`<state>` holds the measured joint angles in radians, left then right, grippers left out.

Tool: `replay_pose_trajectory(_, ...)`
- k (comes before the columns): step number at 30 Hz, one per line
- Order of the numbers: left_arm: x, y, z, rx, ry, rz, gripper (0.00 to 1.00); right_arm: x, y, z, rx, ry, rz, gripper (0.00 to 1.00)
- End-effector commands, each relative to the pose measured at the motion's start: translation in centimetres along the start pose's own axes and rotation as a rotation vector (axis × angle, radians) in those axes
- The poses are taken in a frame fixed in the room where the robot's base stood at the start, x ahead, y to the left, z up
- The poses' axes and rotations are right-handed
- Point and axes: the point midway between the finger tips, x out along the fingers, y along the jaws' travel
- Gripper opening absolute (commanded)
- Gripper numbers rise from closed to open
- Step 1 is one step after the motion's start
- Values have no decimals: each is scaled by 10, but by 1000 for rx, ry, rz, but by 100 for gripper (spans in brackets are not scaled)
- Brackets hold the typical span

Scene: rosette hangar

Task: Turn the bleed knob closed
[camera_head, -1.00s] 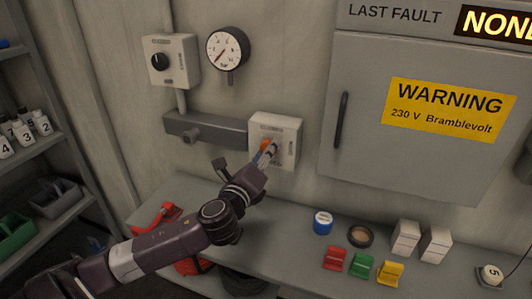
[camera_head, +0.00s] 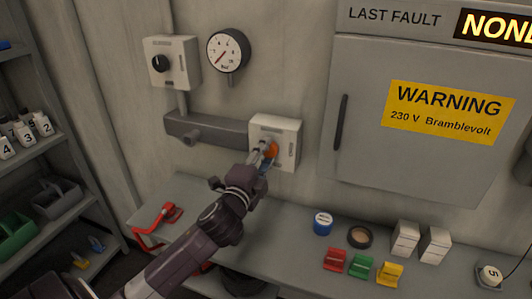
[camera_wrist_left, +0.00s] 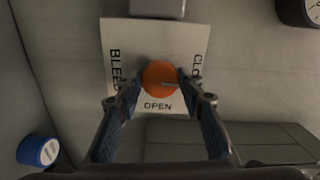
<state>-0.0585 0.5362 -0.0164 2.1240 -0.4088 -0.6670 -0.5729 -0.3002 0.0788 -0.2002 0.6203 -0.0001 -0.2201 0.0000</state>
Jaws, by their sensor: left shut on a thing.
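The orange bleed knob (camera_head: 272,149) sits on a pale box (camera_head: 289,139) on the wall. My left gripper (camera_head: 266,153) is shut on the knob. In the left wrist view its blue-grey fingers (camera_wrist_left: 158,88) press on the knob's left and right sides. My right gripper is not in view.
A pressure gauge (camera_head: 228,50) and a box with a black knob (camera_head: 171,62) are on the wall above left. A grey pipe (camera_head: 207,132) runs beside the bleed box. The shelf below holds blue tape (camera_head: 323,223), a red-handled object (camera_head: 165,217) and coloured blocks.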

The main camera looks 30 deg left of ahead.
Motion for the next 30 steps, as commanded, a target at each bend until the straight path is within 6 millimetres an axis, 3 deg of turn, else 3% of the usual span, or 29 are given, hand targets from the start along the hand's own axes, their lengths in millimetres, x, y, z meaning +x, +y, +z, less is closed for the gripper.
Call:
replay_pose_trajectory(23,0,1,0,-97,-1,1,11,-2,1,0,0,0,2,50)
replay_pose_trajectory(24,0,1,0,-97,-1,1,40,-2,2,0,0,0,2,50)
replay_pose_trajectory(28,0,1,0,-96,-1,1,53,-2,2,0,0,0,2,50)
replay_pose_trajectory(30,0,1,0,-95,0,1,53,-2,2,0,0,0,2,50)
